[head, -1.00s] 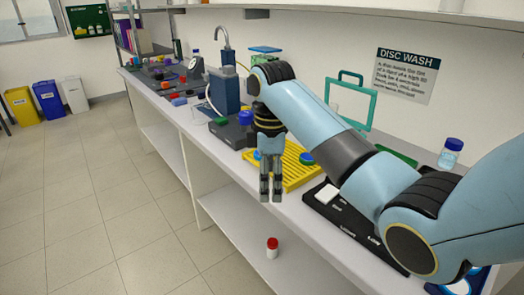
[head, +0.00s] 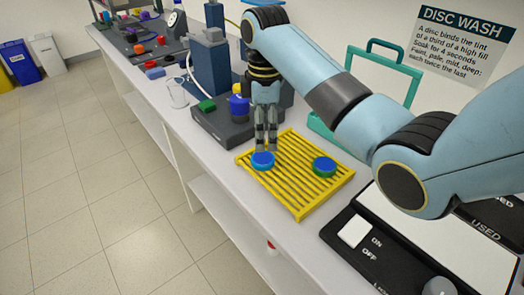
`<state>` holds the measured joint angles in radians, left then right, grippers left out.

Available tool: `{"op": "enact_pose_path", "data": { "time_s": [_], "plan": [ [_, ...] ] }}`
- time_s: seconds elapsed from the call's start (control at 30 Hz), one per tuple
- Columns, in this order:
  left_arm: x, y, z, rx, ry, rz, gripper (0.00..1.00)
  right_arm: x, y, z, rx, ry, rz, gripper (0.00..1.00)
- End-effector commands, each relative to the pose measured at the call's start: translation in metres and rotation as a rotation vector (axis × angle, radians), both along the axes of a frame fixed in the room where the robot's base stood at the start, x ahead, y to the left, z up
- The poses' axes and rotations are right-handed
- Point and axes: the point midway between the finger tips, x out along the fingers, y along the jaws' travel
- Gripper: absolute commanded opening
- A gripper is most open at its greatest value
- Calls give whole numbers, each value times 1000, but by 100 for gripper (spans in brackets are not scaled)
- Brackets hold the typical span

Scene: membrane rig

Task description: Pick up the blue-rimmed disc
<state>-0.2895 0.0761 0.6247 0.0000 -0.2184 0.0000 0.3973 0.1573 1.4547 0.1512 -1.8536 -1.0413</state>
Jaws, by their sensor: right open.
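A disc with a blue rim and blue top (head: 262,161) lies on the yellow slatted rack (head: 299,213), towards its left back corner. A second disc with a blue top and green rim (head: 324,167) lies on the rack to its right. My right gripper (head: 266,147) points down with its fingers open and nothing between them. Its tips are just above or behind the blue-rimmed disc in the picture; I cannot tell whether they touch it. My left gripper is not in view.
A teal frame (head: 384,75) stands behind. A black panel with a white switch (head: 355,231) lies front right.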

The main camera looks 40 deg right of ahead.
Motion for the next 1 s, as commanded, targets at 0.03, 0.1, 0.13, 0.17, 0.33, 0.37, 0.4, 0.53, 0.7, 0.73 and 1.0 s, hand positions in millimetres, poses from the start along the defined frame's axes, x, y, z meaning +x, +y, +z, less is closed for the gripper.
{"op": "enact_pose_path", "data": {
  "time_s": [0.03,0.1,0.13,0.17,0.33,0.37,0.4,0.53,0.7,0.73,1.0],
  "plan": [
    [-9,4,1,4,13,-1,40,-1,0,-9,1,3,0,83],
    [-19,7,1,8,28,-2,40,0,0,-19,2,3,0,83],
    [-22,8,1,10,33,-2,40,0,0,-22,1,2,0,83],
    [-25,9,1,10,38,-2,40,0,0,-26,1,1,0,83],
    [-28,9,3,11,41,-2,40,1,1,-39,1,2,-1,83],
    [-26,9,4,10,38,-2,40,2,1,-43,1,2,-1,83],
    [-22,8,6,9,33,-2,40,2,2,-49,1,3,-1,83],
    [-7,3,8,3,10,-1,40,4,2,-71,0,2,-1,83],
    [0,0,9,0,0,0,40,4,2,-83,0,0,0,83],
    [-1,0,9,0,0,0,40,4,2,-84,-1,-1,0,83],
    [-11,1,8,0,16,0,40,4,2,-83,-1,-1,0,69]
  ]
}}
